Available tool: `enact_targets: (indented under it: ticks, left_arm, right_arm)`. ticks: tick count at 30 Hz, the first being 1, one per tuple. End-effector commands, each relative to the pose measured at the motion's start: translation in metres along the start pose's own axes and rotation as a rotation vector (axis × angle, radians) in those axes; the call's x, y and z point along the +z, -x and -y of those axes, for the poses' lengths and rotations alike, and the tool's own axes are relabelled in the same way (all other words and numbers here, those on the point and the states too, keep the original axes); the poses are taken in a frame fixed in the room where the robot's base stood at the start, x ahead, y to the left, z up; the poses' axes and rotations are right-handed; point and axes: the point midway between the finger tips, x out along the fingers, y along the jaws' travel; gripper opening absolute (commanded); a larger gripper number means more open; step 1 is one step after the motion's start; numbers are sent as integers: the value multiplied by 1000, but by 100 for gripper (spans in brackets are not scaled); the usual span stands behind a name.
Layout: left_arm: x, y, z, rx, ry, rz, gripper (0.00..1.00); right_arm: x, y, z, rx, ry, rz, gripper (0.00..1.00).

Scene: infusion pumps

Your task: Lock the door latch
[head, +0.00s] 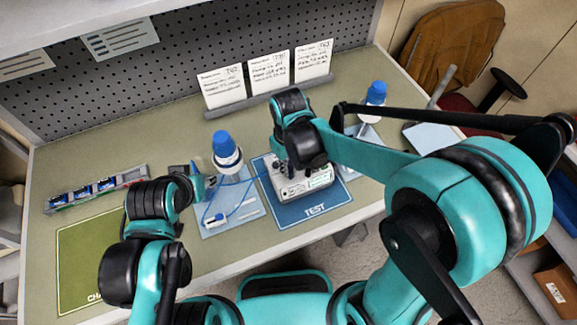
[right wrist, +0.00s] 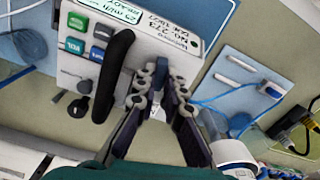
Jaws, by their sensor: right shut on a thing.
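The white infusion pump (head: 305,183) sits on the blue TEST mat (head: 316,211) in the head view, partly hidden by my right arm. In the right wrist view its body (right wrist: 150,35) shows a label, coloured buttons and a curved black bar (right wrist: 113,76). My right gripper (right wrist: 160,86) is at the pump's edge, its fingertips shut on a small blue-grey piece that looks like the door latch (right wrist: 161,70). The latch's exact angle is hard to tell. My left gripper (head: 203,182) is left of the pump, away from it; its fingers are too small to judge.
A blue-capped bottle (head: 226,148) and a light blue tray with tubing (head: 238,208) stand left of the pump. Another bottle (head: 374,98) is behind right. A green mat (head: 85,255) and a tray of small packs (head: 97,188) lie at left. Cards (head: 268,72) stand behind.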

Motion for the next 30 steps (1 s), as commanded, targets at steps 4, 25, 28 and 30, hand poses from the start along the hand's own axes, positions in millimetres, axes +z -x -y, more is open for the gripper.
enact_targets:
  ticks: [4, 25, 28, 30]
  left_arm:
    - [0, 0, 0, 0, 0, 0, 39]
    - [0, 0, 0, 0, 0, 0, 39]
    - [0, 0, 0, 0, 0, 0, 39]
    - [0, 0, 0, 0, 0, 0, 39]
  right_arm:
    - [0, 0, -1, 0, -89, 0, 0]
    - [0, 0, -1, 0, -217, 0, 0]
    - [0, 0, -1, 0, -217, 0, 0]
    - [0, 0, -1, 0, -217, 0, 17]
